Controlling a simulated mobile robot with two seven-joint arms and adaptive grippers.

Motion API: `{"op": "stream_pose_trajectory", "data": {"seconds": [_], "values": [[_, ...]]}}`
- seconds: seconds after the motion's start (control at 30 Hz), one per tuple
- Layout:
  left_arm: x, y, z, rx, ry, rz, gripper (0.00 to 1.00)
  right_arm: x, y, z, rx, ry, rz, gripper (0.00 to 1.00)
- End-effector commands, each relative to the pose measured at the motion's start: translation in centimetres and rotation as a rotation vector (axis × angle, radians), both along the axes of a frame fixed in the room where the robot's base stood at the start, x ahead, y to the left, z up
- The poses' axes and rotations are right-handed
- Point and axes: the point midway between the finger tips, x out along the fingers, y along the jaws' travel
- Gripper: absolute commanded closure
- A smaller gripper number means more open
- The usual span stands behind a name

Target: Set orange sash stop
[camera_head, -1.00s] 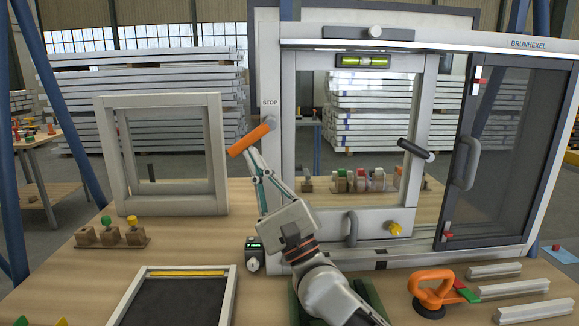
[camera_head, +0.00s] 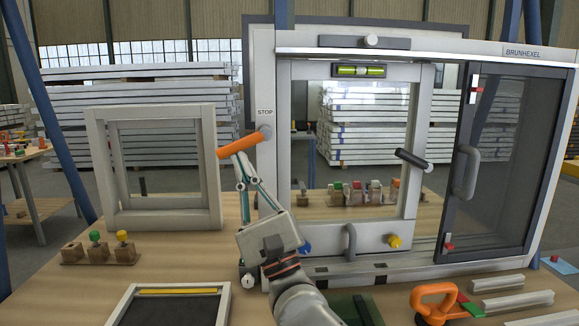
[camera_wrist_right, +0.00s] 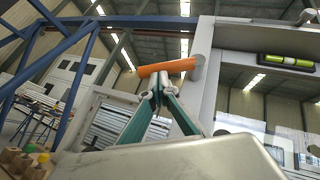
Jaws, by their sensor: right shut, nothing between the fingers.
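The orange sash stop (camera_head: 240,144) is a bar on a light round pivot at the frame's left post, beneath the STOP label (camera_head: 265,112). It slopes down to the left from the pivot. My right gripper (camera_head: 242,162) is shut and empty, with its fingertips just under the bar. In the right wrist view the fingertips (camera_wrist_right: 157,82) overlap the underside of the orange bar (camera_wrist_right: 168,67); they look in contact, but a small gap cannot be ruled out. The large light frame (camera_head: 268,190) stands upright on the bench. My left gripper is not visible.
A smaller light frame (camera_head: 208,170) stands left of the stop. A black handle (camera_head: 412,159) and a yellow knob (camera_head: 394,241) are on the sash. A dark sliding panel (camera_head: 510,160) is at right. An orange suction lifter (camera_head: 435,300) lies at front right.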

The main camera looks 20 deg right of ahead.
Motion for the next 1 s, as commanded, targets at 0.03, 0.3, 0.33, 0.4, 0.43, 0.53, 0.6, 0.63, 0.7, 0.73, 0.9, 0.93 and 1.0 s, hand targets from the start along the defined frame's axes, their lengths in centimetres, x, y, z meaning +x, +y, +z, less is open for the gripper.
{"op": "stream_pose_trajectory", "data": {"seconds": [0.03,0.3,0.33,0.4,0.43,0.53,0.6,0.63,0.7,0.73,0.9,0.93,1.0], "values": [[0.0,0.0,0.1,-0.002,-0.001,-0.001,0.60,-0.1,0.0,0.0,0.000,-0.001,0.000,1.00],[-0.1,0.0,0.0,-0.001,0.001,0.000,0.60,-2.0,-0.5,-2.6,-0.002,0.004,0.001,1.00],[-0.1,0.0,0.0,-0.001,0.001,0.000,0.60,-2.3,-0.7,-3.1,-0.003,0.004,0.000,1.00],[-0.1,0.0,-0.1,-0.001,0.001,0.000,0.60,-3.3,-1.0,-4.2,-0.003,0.004,-0.001,1.00],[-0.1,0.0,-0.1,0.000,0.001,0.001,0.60,-3.7,-1.1,-4.7,-0.003,0.004,-0.001,1.00],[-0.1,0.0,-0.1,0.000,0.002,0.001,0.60,-4.9,-1.4,-6.2,-0.003,0.004,-0.001,1.00],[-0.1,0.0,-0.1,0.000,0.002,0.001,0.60,-5.7,-1.6,-7.1,-0.003,0.003,0.000,1.00],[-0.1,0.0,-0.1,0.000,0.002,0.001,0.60,-6.0,-1.7,-7.4,-0.002,0.003,0.001,1.00],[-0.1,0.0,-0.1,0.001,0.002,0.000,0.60,-6.6,-1.8,-8.1,-0.002,0.003,0.001,1.00],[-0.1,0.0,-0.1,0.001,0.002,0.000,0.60,-6.8,-1.9,-8.3,-0.001,0.003,0.000,1.00],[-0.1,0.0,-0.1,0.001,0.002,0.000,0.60,-7.5,-2.1,-9.0,0.000,0.000,0.000,1.00],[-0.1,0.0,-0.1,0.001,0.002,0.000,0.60,-7.5,-2.1,-9.1,0.000,0.000,0.000,1.00],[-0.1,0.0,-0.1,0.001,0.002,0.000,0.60,-7.6,-2.1,-9.1,0.000,0.000,0.000,1.00]]}}
